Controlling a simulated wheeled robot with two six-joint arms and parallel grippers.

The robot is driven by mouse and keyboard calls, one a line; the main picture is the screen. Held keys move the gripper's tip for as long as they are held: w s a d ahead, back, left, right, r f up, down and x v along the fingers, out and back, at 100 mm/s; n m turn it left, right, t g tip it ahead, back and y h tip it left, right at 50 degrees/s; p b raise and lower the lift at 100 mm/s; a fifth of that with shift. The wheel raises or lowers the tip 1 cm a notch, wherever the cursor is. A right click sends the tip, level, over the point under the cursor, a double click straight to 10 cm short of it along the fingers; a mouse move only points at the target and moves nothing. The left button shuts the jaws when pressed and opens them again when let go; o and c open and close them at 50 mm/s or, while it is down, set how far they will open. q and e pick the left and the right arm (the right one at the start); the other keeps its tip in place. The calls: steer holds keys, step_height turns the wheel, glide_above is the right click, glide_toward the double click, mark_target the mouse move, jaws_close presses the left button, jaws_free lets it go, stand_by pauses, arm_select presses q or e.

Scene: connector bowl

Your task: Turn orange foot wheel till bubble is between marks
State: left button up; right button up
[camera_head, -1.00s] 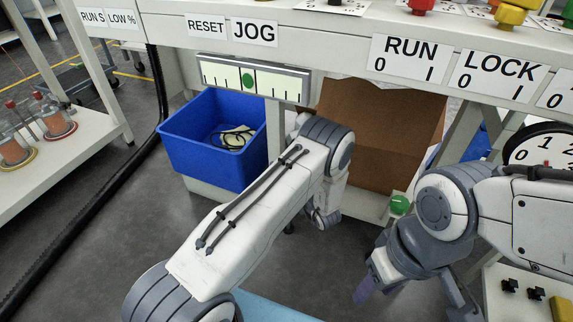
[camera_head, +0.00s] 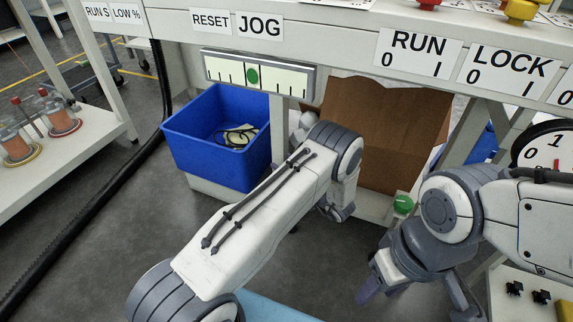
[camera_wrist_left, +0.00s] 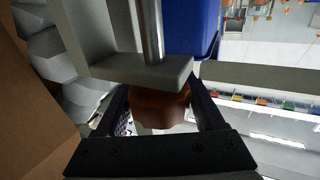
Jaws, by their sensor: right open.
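The level vial (camera_head: 285,78) on the bench front has a green bubble (camera_head: 252,75), which appears to sit between the two long marks. The orange foot wheel (camera_wrist_left: 160,106) shows brownish in the left wrist view, below a grey plate and metal rod. My left gripper (camera_wrist_left: 160,100) has a finger close against each side of the wheel and looks shut on it. In the head view the wheel and left fingertips are hidden behind my left forearm. My right gripper (camera_head: 415,298) is open and empty, pointing down at the lower right.
A blue bin (camera_head: 215,135) with cable and a brown cardboard box (camera_head: 385,135) stand under the bench. A green knob (camera_head: 403,204) is near my right arm. A dial (camera_head: 548,150) is at the right edge.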

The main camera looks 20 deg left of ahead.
arm_select(q)
steer(key=shift+o, duration=0.8)
steer(key=p+v, duration=0.4)
steer(key=v, duration=0.6)
steer(key=shift+d, duration=0.2)
steer(key=shift+s, duration=0.1)
